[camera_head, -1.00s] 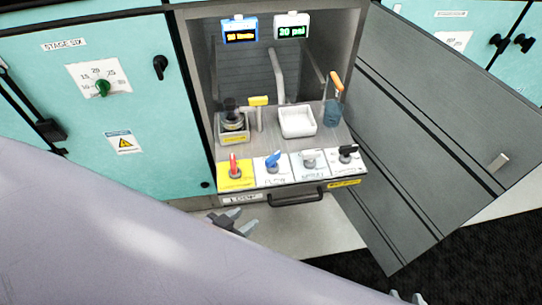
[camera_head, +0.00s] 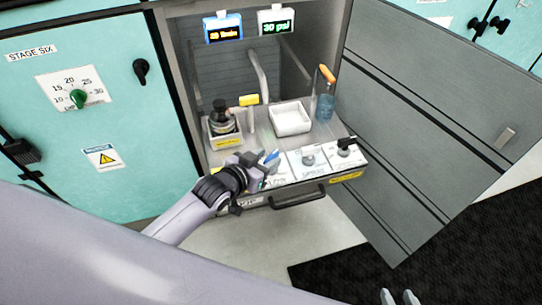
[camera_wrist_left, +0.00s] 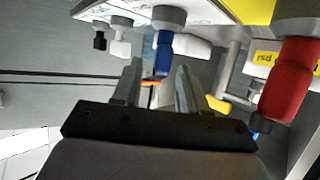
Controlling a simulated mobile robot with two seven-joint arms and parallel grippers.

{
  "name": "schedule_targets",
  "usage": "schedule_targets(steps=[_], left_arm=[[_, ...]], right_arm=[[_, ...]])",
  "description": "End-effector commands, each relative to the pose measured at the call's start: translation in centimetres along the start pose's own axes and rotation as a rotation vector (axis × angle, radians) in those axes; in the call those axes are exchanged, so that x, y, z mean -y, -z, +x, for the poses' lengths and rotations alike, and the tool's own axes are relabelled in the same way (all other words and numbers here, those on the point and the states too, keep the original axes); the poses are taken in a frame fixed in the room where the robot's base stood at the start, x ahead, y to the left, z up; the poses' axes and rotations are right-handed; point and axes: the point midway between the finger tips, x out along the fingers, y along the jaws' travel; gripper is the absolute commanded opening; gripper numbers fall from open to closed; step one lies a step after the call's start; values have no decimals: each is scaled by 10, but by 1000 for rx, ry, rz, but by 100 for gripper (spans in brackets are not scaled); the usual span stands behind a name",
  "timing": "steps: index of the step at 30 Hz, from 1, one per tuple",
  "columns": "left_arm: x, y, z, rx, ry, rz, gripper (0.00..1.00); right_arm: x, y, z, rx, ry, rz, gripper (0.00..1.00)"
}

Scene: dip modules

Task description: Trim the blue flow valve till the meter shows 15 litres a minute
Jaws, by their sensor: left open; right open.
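The blue flow valve (camera_head: 271,157) is on the front panel of the pulled-out drawer, partly hidden by my left gripper (camera_head: 262,172). In the left wrist view, the blue handle (camera_wrist_left: 163,54) shows between and just beyond the open fingertips (camera_wrist_left: 157,75); I cannot tell whether they touch it. The blue-framed flow meter (camera_head: 223,28) has orange digits that look like 20 l/min but are blurred. My right gripper (camera_head: 400,297) shows only its open tips at the bottom edge, far from the panel.
A red handle (camera_wrist_left: 290,80) is to the right in the left wrist view. A green display (camera_head: 276,21) seems to read 30 psi. The open door (camera_head: 430,110) stands at right.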

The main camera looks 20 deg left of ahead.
Motion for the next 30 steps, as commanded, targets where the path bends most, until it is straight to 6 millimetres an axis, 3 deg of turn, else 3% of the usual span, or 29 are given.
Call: schedule_targets(steps=[7, 19, 23, 30], left_arm=[[0, 0, 24, 0, 0, 0, 43], [0, 0, 29, 0, 0, 1, 43], [0, 0, 29, 0, 0, 1, 0], [0, 1, 29, -1, -13, 10, 0]], right_arm=[[0, -3, 2, 0, -1, 0, 43], [0, -4, 3, 0, -1, 0, 43], [0, -4, 3, 0, -1, 0, 43], [0, -3, 2, 0, -1, -1, 43]])
